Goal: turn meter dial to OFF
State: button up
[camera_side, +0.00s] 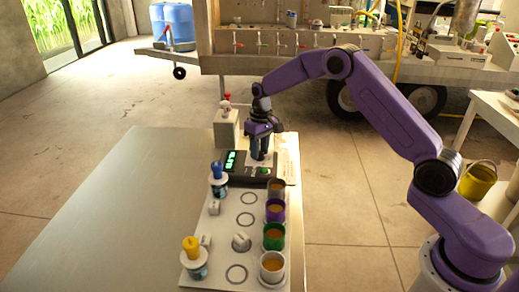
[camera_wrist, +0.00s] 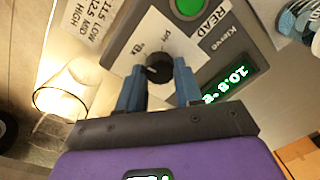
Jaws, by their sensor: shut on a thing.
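The meter (camera_side: 232,172) is a dark box with a lit green display, standing toward the far end of the bench. In the wrist view its display (camera_wrist: 229,85) reads about 10.8, beside a green READ button (camera_wrist: 189,7). Its round black dial (camera_wrist: 158,67) sits on a white plate with "°Bx" and "pH" marks. My gripper (camera_wrist: 158,80) is shut on the dial, one blue finger on each side. In the side view my gripper (camera_side: 258,157) points straight down over the meter. I cannot clearly tell where the dial points, and no OFF mark is readable.
A white panel (camera_side: 215,238) in front of the meter carries a row of coloured cups (camera_side: 273,264), blue- and yellow-topped items, and a grey knob (camera_side: 241,242). The bench's left side (camera_side: 100,220) is clear. A glass (camera_wrist: 60,100) stands near the meter.

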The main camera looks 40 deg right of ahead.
jog(key=n, duration=0.5)
jog(key=shift+w+a, duration=0.1)
jog(key=n, duration=0.5)
jog(key=shift+n, duration=0.3)
dwell(0.3)
jog(key=o, duration=1)
jog(key=shift+o, duration=0.2)
notch_tip(320, 180, up, 18)
jog(key=shift+w+d+f+g, duration=0.2)
jog(key=shift+w+f+g, duration=0.05)
jog(key=shift+w+g, duration=0.1)
jog(key=shift+a, duration=0.1)
